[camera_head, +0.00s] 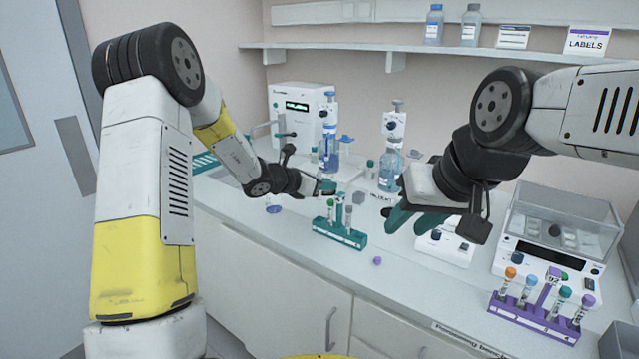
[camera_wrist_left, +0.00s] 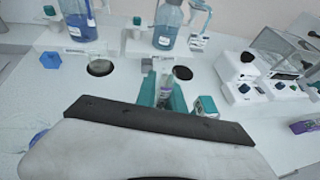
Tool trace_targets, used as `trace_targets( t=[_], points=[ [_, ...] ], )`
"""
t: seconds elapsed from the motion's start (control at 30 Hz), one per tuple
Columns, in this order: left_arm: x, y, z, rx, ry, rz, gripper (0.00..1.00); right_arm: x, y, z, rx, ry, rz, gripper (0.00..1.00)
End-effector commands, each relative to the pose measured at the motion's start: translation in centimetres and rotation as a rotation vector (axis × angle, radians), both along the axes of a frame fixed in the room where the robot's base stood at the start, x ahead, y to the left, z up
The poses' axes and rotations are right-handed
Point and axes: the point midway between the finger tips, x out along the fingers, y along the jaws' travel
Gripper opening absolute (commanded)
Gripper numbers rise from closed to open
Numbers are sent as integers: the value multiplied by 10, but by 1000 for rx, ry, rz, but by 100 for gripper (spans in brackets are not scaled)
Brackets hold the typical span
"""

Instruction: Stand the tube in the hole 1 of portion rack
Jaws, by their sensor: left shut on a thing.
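My left gripper (camera_head: 327,188) is shut on a clear tube just above and behind a teal rack (camera_head: 340,237). In the left wrist view the tube (camera_wrist_left: 164,97), with a purplish mark, shows between the teal fingers (camera_wrist_left: 163,92). Its lower end is hidden by the hand. In the head view the tube is too small to make out clearly. The teal rack holds a green-topped tube (camera_head: 330,208) and a greyish one (camera_head: 348,216). I cannot read which rack is the portion rack. My right gripper (camera_head: 405,226) is open and empty, right of the teal rack.
A purple rack (camera_head: 533,318) with several capped tubes stands at the front right, by a balance (camera_head: 545,262). A loose purple cap (camera_head: 377,261) lies in front of the teal rack. Blue-liquid dispenser bottles (camera_head: 391,170) stand behind. The front middle counter is mostly clear.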

Motion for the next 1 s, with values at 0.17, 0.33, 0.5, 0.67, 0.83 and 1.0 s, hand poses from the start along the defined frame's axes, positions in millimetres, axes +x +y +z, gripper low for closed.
trace_targets(
  t=[0.17,0.33,0.5,0.67,0.83,1.0],
  points=[
    [-1,-1,-12,0,3,-5,0,0,0,0,0,0,0,36],
    [-1,-1,-27,1,2,-3,0,0,0,0,0,0,0,36],
    [-1,-1,-39,0,1,-4,0,0,0,0,0,0,0,36],
    [-1,-1,-46,0,1,-2,0,0,0,0,0,0,0,36],
    [-1,0,-47,1,0,-3,0,0,0,0,0,0,0,36],
    [0,0,-47,1,0,-3,0,0,0,0,0,0,0,36]
  ],
)
